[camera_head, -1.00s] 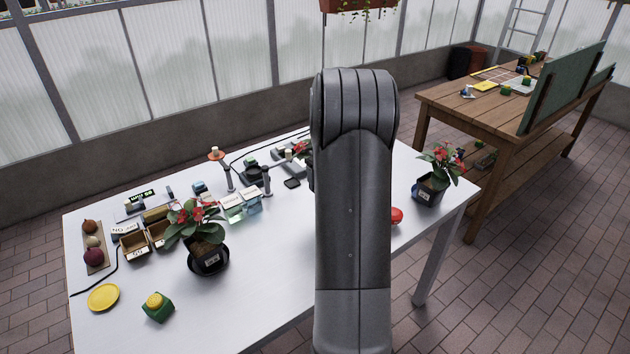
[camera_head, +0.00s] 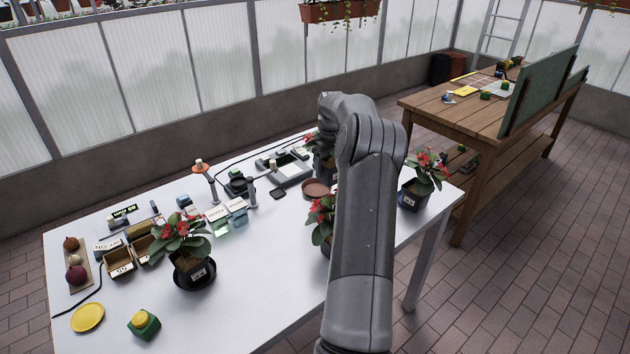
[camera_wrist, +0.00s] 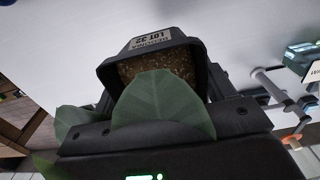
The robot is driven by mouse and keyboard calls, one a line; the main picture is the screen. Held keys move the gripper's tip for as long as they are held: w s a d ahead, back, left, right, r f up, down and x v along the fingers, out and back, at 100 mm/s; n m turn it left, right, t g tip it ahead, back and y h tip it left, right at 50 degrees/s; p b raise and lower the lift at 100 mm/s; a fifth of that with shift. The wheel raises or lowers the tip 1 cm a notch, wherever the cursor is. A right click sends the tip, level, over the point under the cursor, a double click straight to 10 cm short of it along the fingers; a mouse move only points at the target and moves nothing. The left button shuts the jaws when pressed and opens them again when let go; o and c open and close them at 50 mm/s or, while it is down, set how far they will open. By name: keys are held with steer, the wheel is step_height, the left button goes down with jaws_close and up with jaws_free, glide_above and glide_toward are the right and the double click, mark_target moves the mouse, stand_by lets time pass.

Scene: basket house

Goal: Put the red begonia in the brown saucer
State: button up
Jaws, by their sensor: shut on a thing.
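In the wrist view, my gripper (camera_wrist: 165,128) is shut on a potted plant in a black labelled pot (camera_wrist: 155,42); soil and big green leaves show, but no flowers. In the head view, a red-flowered plant (camera_head: 309,138), likely the held one, shows beside my wrist at the table's far side; my fingers are hidden behind my arm. The brown saucer (camera_head: 315,186) lies empty on the table, in front of that plant. Other red-flowered plants stand at the left (camera_head: 185,240), beside my arm (camera_head: 319,220), partly hidden, and at the right (camera_head: 420,180).
The white table (camera_head: 250,300) has bare room at its front. A scale (camera_head: 290,170), small stands (camera_head: 208,182), boxes (camera_head: 119,262), a yellow disc (camera_head: 87,317) and a green-yellow block (camera_head: 144,324) stand on it. A wooden bench (camera_head: 455,115) is behind, right.

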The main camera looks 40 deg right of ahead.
steer(key=shift+w+a+f, duration=0.35)
steer(key=shift+w+f, duration=0.45)
steer(key=shift+f, duration=0.4)
steer(key=shift+w+a+f, duration=0.4)
steer(key=shift+w+f, duration=0.4)
steer(key=shift+f, duration=0.35)
steer(key=shift+w+a+f, duration=0.35)
steer(key=shift+w+f, duration=0.45)
steer(key=shift+f, duration=0.4)
steer(key=shift+f, duration=0.3)
steer(key=o, duration=1.1)
steer(key=shift+f, duration=0.1)
